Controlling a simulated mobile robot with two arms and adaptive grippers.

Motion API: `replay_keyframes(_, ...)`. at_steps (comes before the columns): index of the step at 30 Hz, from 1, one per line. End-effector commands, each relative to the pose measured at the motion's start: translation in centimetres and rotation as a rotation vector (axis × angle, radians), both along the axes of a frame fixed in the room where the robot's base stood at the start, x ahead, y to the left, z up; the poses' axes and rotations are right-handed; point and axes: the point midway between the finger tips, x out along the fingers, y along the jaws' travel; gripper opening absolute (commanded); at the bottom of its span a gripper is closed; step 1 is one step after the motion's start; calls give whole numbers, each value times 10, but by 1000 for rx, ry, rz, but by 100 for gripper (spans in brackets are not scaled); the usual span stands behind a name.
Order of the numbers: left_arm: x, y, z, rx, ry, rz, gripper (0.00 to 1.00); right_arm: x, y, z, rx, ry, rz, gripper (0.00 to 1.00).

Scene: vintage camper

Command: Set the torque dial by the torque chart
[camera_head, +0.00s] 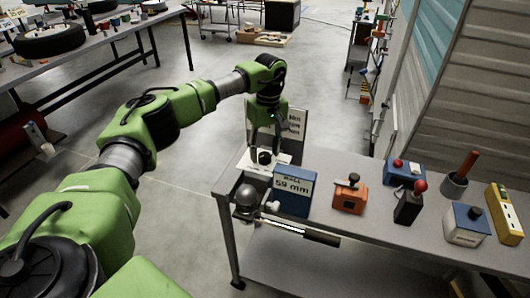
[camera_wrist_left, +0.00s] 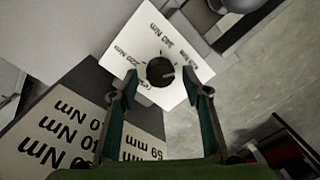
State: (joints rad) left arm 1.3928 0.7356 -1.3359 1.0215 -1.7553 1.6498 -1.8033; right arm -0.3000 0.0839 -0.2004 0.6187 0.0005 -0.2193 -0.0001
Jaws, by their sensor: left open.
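The torque dial is a black knob (camera_wrist_left: 160,71) on a white plate with several Nm labels, two of which seem to read 340 and 220. A pale mark shows on the knob's right side; its exact setting is unclear. My left gripper (camera_wrist_left: 158,97) is open, pointing down, with its fingers either side of the knob's near side; I cannot tell if they touch it. In the head view the left gripper (camera_head: 265,153) is over the dial plate (camera_head: 283,160). The torque chart (camera_head: 294,122) stands behind it, mostly hidden; the wrist view shows its rows (camera_wrist_left: 55,135) partly.
A blue box (camera_head: 293,193) labelled "BALL 59 mm" stands in front of the dial. A grey ball (camera_head: 246,195) is at the bench's left edge, by a metal bar with a dark handle (camera_head: 322,237). An orange device (camera_head: 350,197) and several others stand to the right.

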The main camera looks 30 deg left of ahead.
Motion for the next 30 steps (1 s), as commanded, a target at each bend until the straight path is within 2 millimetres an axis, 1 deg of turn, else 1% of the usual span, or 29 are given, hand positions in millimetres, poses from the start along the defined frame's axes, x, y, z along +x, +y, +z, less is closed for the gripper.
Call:
replay_keyframes(9,4,-2,67,-2,-7,0,44,0,3,0,3,0,-1,40)
replay_keyframes(12,5,-3,85,-2,-6,0,44,0,3,0,3,0,-1,40)
replay_keyframes(15,6,-3,99,-1,-4,0,44,0,3,0,3,0,-1,40)
replay_keyframes(20,6,-3,110,-1,-3,-1,44,1,3,0,3,0,-2,40)
replay_keyframes(30,6,-3,111,-1,-2,-1,44,1,3,0,3,0,-2,40)
